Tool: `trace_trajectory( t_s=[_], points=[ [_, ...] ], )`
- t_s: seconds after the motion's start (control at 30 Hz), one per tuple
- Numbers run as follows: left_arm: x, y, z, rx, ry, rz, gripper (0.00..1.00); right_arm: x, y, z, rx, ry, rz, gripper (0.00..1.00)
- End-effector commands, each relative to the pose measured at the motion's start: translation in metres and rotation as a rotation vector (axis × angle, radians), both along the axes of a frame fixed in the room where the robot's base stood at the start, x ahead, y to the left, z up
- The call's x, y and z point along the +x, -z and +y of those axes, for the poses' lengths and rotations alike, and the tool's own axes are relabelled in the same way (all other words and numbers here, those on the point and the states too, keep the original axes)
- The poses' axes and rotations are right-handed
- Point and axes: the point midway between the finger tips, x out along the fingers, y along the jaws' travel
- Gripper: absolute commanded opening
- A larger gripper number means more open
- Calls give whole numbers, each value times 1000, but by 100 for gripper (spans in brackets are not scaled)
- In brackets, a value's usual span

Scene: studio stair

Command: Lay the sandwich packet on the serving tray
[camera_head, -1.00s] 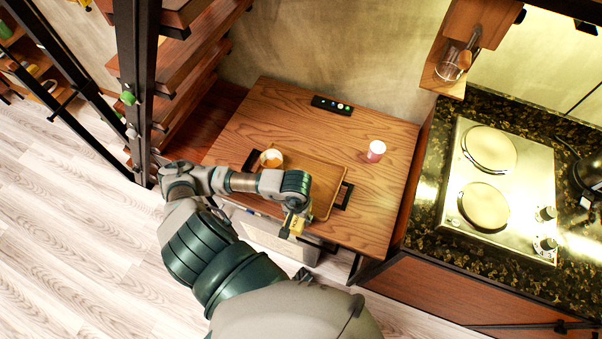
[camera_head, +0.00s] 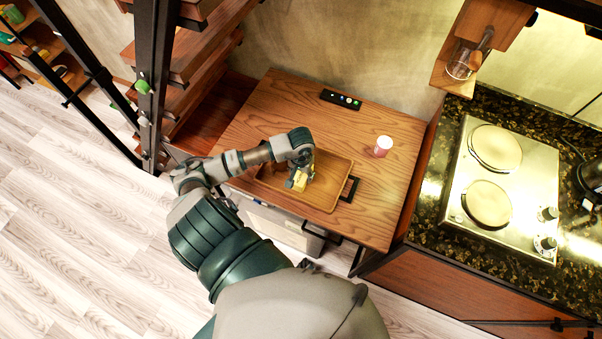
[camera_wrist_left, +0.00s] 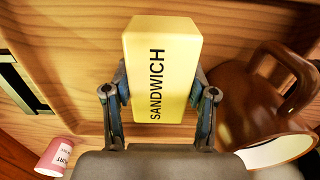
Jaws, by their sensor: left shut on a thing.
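The sandwich packet (camera_wrist_left: 161,65) is a pale yellow block with "SANDWICH" printed on it. My left gripper (camera_wrist_left: 160,92) is shut on it, one finger on each side. In the head view the left gripper (camera_head: 299,180) holds the packet (camera_head: 302,185) over the serving tray (camera_head: 325,198), a brown wooden tray with black handles on the table. The tray's surface (camera_wrist_left: 75,50) shows behind the packet in the wrist view. I cannot tell whether the packet touches the tray. My right gripper is not in view.
A brown mug (camera_wrist_left: 262,108) stands close beside the packet in the wrist view; my arm hides it in the head view. A pink and white cup (camera_head: 383,147) and a dark remote-like strip (camera_head: 341,99) are on the table (camera_head: 395,205). A hob (camera_head: 505,185) is right.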

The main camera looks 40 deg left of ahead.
Motion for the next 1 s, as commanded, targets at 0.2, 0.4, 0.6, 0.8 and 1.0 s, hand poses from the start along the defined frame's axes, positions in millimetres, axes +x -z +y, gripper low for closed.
trace_trajectory(
  t_s=[0.2, 0.4, 0.6, 0.8, 1.0],
  points=[
    [0, 0, 0, 0, 0, 0, 64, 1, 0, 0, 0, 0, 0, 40],
    [0, -1, -1, 1, 0, 0, 82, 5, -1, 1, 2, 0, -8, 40],
    [0, -1, -1, 1, 0, -1, 82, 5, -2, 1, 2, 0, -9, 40],
    [1, -26, 1, 4, 2, -6, 82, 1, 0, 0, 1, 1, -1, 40],
    [1, -72, 1, 3, 1, -5, 82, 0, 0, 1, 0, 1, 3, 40]
  ],
)
